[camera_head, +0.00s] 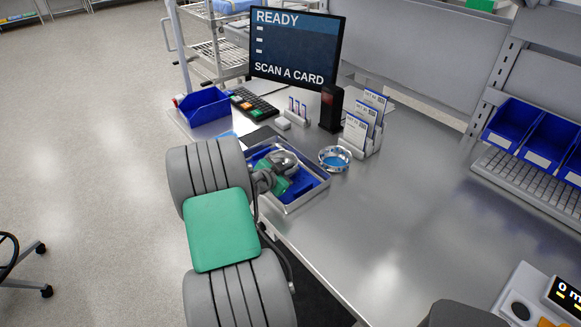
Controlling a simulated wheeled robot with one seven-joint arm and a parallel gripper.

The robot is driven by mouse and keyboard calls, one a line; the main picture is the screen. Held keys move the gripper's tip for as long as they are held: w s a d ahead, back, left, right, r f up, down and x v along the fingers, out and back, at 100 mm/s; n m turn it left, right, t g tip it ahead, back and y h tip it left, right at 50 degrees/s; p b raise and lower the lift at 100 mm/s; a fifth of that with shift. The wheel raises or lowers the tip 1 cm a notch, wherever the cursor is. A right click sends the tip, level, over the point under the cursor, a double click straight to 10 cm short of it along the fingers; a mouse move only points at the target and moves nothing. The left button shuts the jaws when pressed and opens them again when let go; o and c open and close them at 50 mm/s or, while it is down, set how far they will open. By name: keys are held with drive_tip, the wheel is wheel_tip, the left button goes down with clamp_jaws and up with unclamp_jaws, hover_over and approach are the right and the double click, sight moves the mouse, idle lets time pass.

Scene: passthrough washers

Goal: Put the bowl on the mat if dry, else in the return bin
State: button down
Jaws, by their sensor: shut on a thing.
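A small round bowl (334,158) with a shiny rim and blue inside stands on the steel bench, just right of a metal tray (318,191). My gripper (284,166) is low over this tray, left of that bowl. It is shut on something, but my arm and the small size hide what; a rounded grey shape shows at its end. A blue open bin (203,106) stands at the bench's far left corner. A dark flat piece (259,137) lies behind the tray; I cannot tell whether it is the mat. Whether the bowl is wet or dry cannot be seen.
A screen (295,47) reads "READY" and "SCAN A CARD". A keyboard (254,104) and a card holder (359,140) stand near it. Blue bins (512,124) line the right side. A device with a display (540,299) is at the front right. The bench's middle is clear.

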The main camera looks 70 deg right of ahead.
drive_tip(key=c, duration=1.5)
unclamp_jaws()
drive_tip(key=shift+c, duration=0.2)
drive_tip(key=w+a+r+n+t+y+b, duration=0.1)
drive_tip(key=w+a+r+n+t+y, duration=0.25)
drive_tip(key=a, duration=0.85)
drive_tip(key=w+a+r+n+t+y+b, duration=0.15)
drive_tip(key=w+a+n, duration=0.45)
drive_tip(key=a, duration=0.6)
drive_tip(key=w+a+r+n+t+y, duration=0.1)
drive_tip(key=w+a+n+t+y, duration=0.15)
drive_tip(key=w+a, duration=0.65)
drive_tip(key=s+a+r+n+y, duration=0.1)
drive_tip(key=s+a+n, duration=0.3)
drive_tip(key=a, duration=0.7)
drive_tip(key=s+a+r+n+y, duration=0.1)
drive_tip(key=s+a+n+y, duration=0.3)
drive_tip(key=a+n, duration=0.4)
drive_tip(key=a+g, duration=0.1)
drive_tip(key=a, duration=0.2)
drive_tip(key=shift+r+n, duration=0.4)
